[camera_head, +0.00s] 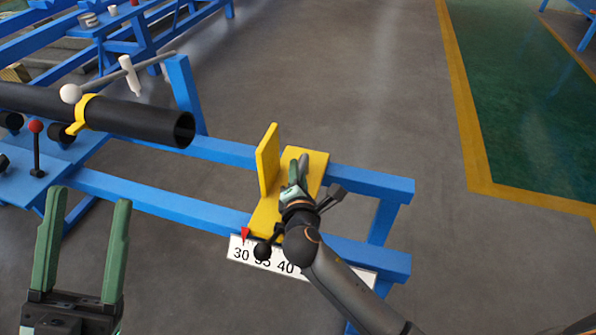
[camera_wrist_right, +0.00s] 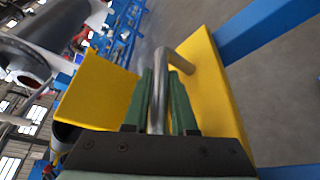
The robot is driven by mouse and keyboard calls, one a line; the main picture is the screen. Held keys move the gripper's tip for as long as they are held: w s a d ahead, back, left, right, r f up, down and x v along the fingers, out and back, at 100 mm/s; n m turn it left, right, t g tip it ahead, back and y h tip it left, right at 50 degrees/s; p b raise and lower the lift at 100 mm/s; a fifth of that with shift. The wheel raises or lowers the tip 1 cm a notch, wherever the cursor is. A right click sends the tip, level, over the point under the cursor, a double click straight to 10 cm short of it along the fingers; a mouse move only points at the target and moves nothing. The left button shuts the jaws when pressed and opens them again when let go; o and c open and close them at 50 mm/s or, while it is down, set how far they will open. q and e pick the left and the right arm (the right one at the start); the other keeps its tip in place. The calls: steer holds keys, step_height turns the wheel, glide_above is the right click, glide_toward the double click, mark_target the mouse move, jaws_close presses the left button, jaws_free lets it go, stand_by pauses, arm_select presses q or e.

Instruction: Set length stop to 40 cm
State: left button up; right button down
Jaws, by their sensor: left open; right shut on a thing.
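The yellow length stop (camera_head: 268,158) sits across the blue rails, with an upright plate on its left side. Its red pointer (camera_head: 245,233) is at about the 30 on the white scale (camera_head: 287,268), which also shows 35 and 40. My right gripper (camera_head: 298,172) is shut on the stop's grey bar handle (camera_wrist_right: 178,60). In the right wrist view its green fingers (camera_wrist_right: 161,85) lie on both sides of the bar. A black ball knob (camera_head: 262,252) hangs before the scale and partly covers the 35. My left gripper (camera_head: 85,215) is open and empty at lower left.
A dark pipe (camera_head: 135,120) with a yellow clamp (camera_head: 84,112) lies left of the stop, its open end facing it. A red-knobbed lever (camera_head: 36,140) stands on the left. The rails (camera_head: 370,182) right of the stop are clear up to the end frame. My right forearm covers the scale's right part.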

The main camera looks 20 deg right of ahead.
steer(key=shift+s+d+p, duration=0.15)
steer(key=shift+d+p, duration=0.15)
arm_select(q)
step_height(320, 180, up, 6)
steer(key=m+p, duration=0.1)
steer(key=p, duration=0.4)
steer(key=shift+s+a, duration=0.15)
steer(key=shift+a, duration=0.15)
arm_select(e)
steer(key=s+d, duration=0.5)
steer(key=d, duration=0.3)
steer(key=shift+s, duration=0.2)
steer(key=c, duration=0.7)
jaws_free()
steer(key=shift+c, duration=0.2)
arm_select(q)
steer(key=shift+r, duration=0.1)
